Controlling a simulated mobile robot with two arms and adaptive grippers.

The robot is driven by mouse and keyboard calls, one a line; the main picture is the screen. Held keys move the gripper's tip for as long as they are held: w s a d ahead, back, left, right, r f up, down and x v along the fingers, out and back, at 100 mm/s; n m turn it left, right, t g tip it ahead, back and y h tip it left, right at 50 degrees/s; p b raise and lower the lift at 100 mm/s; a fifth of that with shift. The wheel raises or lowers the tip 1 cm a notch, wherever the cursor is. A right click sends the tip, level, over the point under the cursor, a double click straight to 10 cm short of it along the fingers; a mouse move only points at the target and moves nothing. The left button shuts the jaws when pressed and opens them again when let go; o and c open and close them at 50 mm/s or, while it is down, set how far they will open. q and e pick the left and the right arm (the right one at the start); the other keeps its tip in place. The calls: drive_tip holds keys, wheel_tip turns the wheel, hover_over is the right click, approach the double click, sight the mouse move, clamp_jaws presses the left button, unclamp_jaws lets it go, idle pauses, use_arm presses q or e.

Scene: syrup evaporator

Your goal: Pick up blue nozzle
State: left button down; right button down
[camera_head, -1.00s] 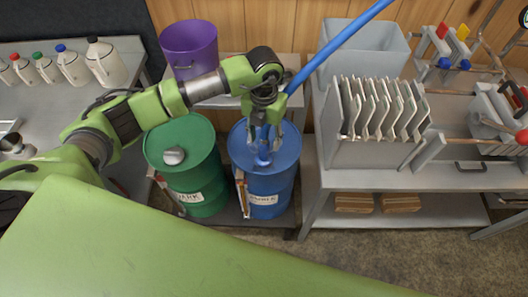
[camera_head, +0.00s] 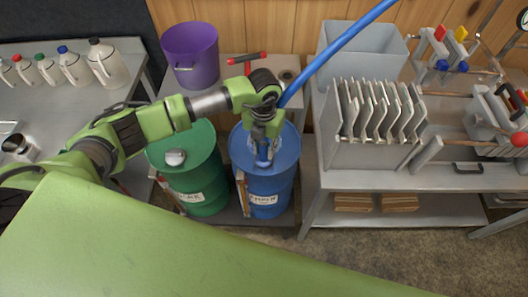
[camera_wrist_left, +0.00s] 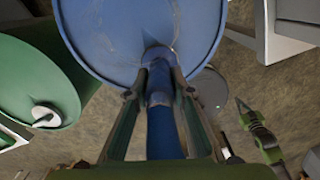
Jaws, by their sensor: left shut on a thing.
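The blue nozzle (camera_wrist_left: 157,62) points down at the top of the blue drum (camera_head: 283,160), with its blue hose running up behind my wrist. In the left wrist view its tip overlaps the drum lid; I cannot tell if it touches. My left gripper (camera_wrist_left: 159,92) is shut on the nozzle, one finger on each side. In the head view the left gripper (camera_head: 263,158) is over the drum and mostly covers the nozzle. A small green arm end (camera_wrist_left: 258,130), probably my right gripper, shows at the right of the wrist view, its jaws unclear.
A green drum (camera_head: 200,180) with a grey cap stands left of the blue drum. A purple bucket (camera_head: 190,52) stands behind on a bench. A steel table (camera_head: 335,170) with a slotted plate rack (camera_head: 365,153) is close on the right. The blue hose (camera_head: 345,40) slants to the upper right.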

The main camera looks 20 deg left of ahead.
use_arm(q)
wheel_tip(320, 180, up, 9)
drive_tip(key=shift+f+b, duration=0.1)
drive_tip(key=shift+b, duration=1)
drive_tip(key=shift+r, duration=0.65)
